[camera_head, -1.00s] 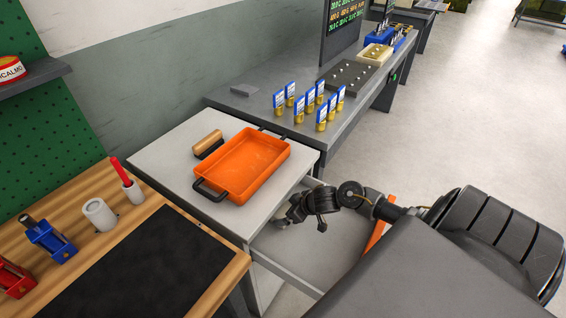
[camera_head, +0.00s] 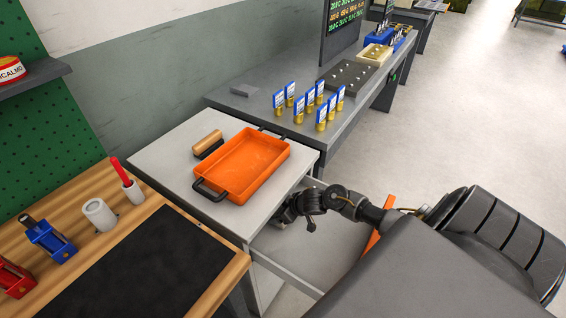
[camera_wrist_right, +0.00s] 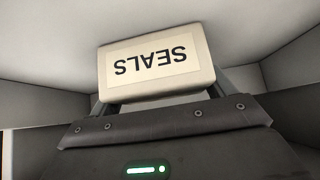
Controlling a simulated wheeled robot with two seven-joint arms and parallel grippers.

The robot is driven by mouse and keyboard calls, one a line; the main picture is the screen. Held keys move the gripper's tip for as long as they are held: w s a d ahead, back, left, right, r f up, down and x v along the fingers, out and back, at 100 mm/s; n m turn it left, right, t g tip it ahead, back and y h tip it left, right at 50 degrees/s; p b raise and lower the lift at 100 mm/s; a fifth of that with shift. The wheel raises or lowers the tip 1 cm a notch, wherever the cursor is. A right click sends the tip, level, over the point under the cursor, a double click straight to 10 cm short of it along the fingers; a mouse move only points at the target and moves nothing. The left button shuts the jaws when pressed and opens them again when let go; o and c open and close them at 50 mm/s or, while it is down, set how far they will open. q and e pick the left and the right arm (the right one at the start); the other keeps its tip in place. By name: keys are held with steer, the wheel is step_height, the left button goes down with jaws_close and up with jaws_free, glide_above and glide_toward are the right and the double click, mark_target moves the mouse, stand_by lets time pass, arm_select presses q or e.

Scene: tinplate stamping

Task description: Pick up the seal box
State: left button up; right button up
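The seal box (camera_wrist_right: 157,64) is a cream box with a pale label reading SEALS, upside down in the right wrist view. It lies just ahead of my right gripper (camera_wrist_right: 160,100), whose dark fingers show partly at its left and right lower edges. I cannot tell whether the fingers press on it or stand apart. In the head view my right gripper (camera_head: 286,212) reaches into the open drawer (camera_head: 330,245), its tips partly under the tabletop edge. The box is hidden there. My left gripper is not in view.
Pale drawer walls (camera_wrist_right: 285,72) surround the box. Above the drawer, a grey tabletop (camera_head: 165,155) holds an orange tray (camera_head: 245,165) and a wooden-handled stamp (camera_head: 207,142). A wooden bench (camera_head: 140,215) with a black mat (camera_head: 135,265) stands at the left.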

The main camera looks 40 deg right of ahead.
steer(key=c, duration=0.3)
steer(key=shift+r, duration=0.15)
